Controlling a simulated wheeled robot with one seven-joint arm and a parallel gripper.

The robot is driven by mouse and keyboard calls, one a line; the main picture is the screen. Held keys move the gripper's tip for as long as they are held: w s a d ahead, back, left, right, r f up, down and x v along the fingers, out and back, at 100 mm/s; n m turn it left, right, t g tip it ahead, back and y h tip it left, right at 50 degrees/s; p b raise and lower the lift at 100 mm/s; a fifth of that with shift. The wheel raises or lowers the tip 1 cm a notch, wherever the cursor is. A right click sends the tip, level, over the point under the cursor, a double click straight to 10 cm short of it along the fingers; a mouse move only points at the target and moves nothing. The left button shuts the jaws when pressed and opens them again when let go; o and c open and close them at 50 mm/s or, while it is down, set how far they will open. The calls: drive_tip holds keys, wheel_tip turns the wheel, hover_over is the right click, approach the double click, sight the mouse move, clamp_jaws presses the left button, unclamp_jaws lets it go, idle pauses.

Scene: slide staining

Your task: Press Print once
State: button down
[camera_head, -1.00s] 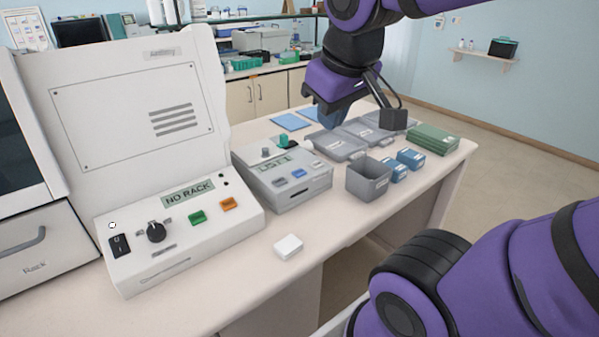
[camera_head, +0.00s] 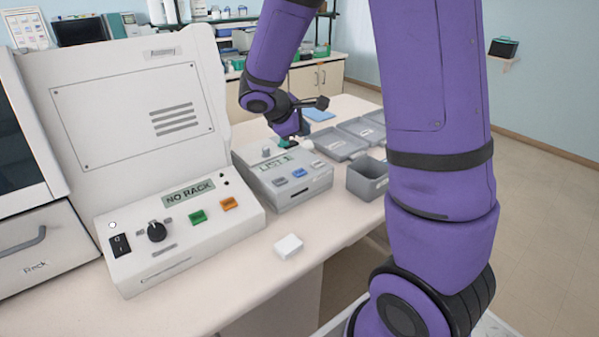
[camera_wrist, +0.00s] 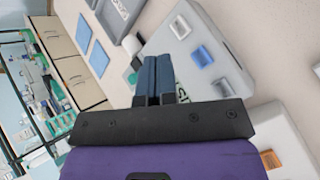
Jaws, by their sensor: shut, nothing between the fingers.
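A small grey labelling machine (camera_head: 290,192) with a display (camera_head: 274,164) stands on the bench, left of the trays. Its sloped top has a grey button (camera_head: 280,181), a blue button (camera_head: 299,173) and a pale button (camera_head: 317,165). Their lettering is too small to read, so I cannot tell which is Print. My gripper (camera_head: 300,130) is behind and above the machine. In the wrist view its blue fingers (camera_wrist: 152,72) are shut and empty, partly covering the display. The blue button (camera_wrist: 203,56) shows to the right of the fingertips, apart from them.
A larger white stainer panel (camera_head: 180,235) reading NO RACK stands at left. A white block (camera_head: 288,246) lies in front. A grey bin (camera_head: 366,181) and open grey trays (camera_head: 340,143) are right of the machine. My arm hides the bench's right end.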

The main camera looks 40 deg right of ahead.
sight(300, 172)
drive_tip(key=shift+w+d+f+n, duration=0.15)
drive_tip(key=shift+w+f+n, duration=0.15)
drive_tip(key=shift+w+f, duration=0.25)
drive_tip(key=shift+f, duration=0.1)
drive_tip(key=shift+f, duration=4.3)
drive_tip(key=shift+f, duration=0.15)
drive_tip(key=shift+f, duration=0.25)
drive_tip(key=shift+f, duration=0.35)
drive_tip(key=shift+r, duration=0.8)
